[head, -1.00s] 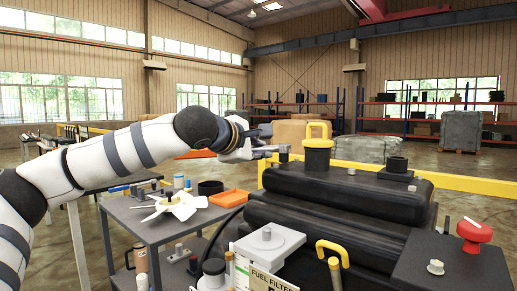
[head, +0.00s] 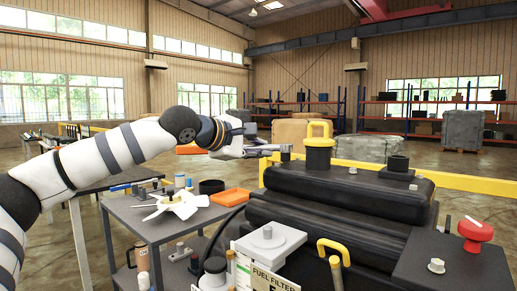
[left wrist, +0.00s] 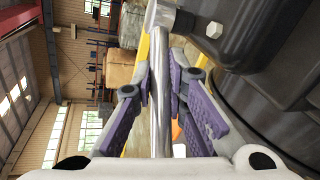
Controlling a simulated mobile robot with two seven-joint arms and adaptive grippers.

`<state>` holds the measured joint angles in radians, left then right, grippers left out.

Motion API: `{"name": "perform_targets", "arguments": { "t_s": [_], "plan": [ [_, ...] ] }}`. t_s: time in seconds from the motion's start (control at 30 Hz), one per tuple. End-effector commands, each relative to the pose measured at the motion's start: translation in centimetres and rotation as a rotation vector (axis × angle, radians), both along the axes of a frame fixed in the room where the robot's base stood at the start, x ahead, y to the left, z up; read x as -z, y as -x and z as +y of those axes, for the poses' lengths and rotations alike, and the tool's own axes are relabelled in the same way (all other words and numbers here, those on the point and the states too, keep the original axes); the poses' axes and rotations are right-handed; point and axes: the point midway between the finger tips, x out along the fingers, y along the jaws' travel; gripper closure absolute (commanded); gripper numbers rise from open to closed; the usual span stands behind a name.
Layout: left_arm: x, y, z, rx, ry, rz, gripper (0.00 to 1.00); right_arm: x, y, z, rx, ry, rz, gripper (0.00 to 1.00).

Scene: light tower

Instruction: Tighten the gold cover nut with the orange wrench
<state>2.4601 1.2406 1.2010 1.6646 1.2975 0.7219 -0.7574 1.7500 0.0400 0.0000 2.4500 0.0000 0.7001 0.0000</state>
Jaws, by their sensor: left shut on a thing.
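My left gripper (head: 252,151) is shut on a bare silver tool shaft (left wrist: 160,90), which runs up between the purple-padded fingers in the left wrist view. The shaft's rounded head (left wrist: 162,15) lies close to a grey hex bolt head (left wrist: 213,30) on dark engine parts; I cannot tell if they touch. In the head view the tool reaches right to just left of the yellow-topped black filler cap (head: 318,152). No orange shows clearly on the tool. My right gripper is out of view.
The stepped black engine (head: 340,205) fills the right front, with a red knob (head: 474,232) and a yellow handle (head: 333,250). A grey cart (head: 150,228) at left carries a white fan (head: 180,205) and an orange tray (head: 230,197). A yellow rail (head: 450,181) runs behind.

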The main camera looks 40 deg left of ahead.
Motion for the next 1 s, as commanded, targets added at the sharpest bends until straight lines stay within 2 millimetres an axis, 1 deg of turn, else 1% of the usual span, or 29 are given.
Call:
{"name": "perform_targets", "arguments": {
  "t_s": [0.1,0.37,0.53,1.0],
  "plan": [
    [0.1,-0.2,0.3,0.033,0.002,-0.005,1.0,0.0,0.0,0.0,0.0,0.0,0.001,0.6],
    [0.1,-0.2,0.3,0.036,-0.002,-0.003,1.0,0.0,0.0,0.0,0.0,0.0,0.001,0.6],
    [0.1,0.0,0.1,-0.014,-0.002,-0.002,1.0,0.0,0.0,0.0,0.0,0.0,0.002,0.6],
    [-3.6,0.0,0.1,-0.015,-0.001,-0.007,1.0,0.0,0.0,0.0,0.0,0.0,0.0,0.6]
  ]
}}
